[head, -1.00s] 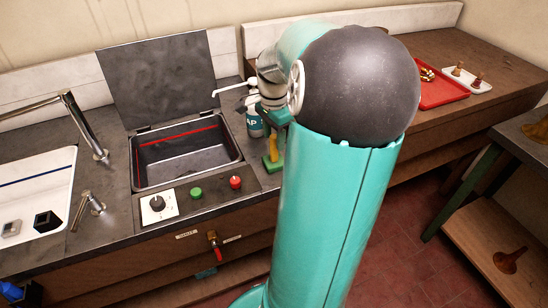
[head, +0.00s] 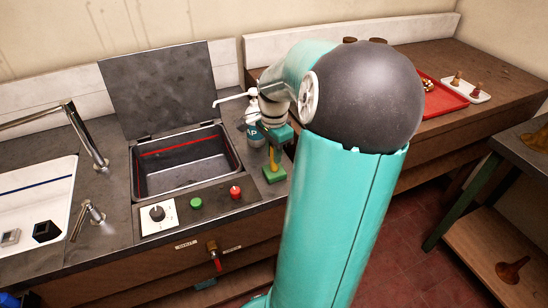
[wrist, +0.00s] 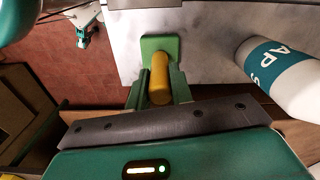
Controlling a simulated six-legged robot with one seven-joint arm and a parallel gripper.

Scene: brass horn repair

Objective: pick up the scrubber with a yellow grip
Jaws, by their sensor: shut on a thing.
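The scrubber has an upright yellow grip (head: 274,160) on a green block base (head: 275,174). It is on the counter to the right of the open sink basin. My gripper (head: 277,146) points down from above and is shut on the yellow grip. In the wrist view the yellow grip (wrist: 160,80) lies between the two green fingers of my gripper (wrist: 160,88), with the green base (wrist: 158,45) beyond the fingertips. I cannot see a clear gap under the base.
A white pump bottle with a teal label (head: 255,132) stands close behind the scrubber; it also shows at right in the wrist view (wrist: 285,72). A basin (head: 185,160) with an open lid and control buttons (head: 235,192) lie left. A red tray (head: 440,98) sits far right.

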